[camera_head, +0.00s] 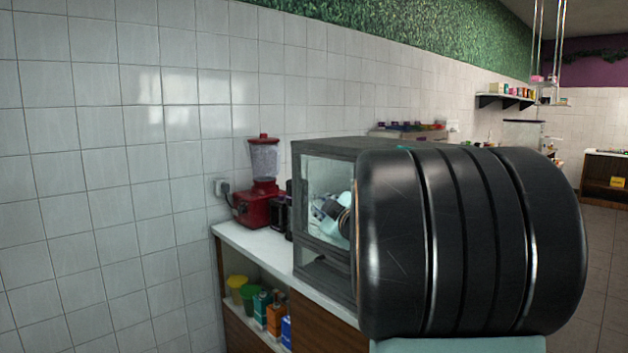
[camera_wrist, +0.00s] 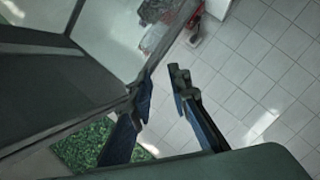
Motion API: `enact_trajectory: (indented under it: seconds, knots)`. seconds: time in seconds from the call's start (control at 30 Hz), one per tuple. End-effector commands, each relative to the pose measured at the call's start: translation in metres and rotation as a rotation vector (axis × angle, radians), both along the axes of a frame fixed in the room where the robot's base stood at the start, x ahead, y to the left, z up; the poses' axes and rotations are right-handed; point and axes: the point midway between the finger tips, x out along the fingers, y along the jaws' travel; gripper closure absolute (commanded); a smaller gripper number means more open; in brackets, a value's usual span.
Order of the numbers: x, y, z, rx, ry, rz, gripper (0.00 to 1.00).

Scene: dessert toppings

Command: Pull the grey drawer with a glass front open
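The grey case with a glass front (camera_head: 312,248) stands on the white counter in the head view. Its right part is hidden behind my black arm. Through the glass, pale and dark shapes show. I see no clear gap at its front, but much of it is hidden. In the wrist view, a dark grey frame (camera_wrist: 62,85) with a glass pane fills the left side. My gripper (camera_wrist: 162,73) is open, with two dark blue-black fingers apart and nothing held between them. The left fingertip is close to the frame's edge; I cannot tell if they touch.
A red blender (camera_head: 257,205) stands left of the case on the white counter (camera_head: 245,240). Cups and bottles sit on the shelf below. A white tiled wall (camera_head: 140,110) runs behind. A wall shelf (camera_head: 505,97) hangs at the far right.

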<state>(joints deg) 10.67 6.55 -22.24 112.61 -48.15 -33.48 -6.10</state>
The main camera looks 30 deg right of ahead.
Motion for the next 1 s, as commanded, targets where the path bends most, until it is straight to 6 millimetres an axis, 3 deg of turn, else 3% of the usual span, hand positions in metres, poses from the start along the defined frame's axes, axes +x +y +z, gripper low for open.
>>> enact_trajectory:
  seconds: [0.2, 0.4, 1.0]
  knots:
    - [-0.004, -0.015, 0.041, 0.007, -0.048, -0.039, 0.83]
    - [-0.008, -0.025, 0.062, 0.016, -0.074, -0.063, 0.83]
    - [-0.010, -0.027, 0.069, 0.019, -0.081, -0.070, 0.83]
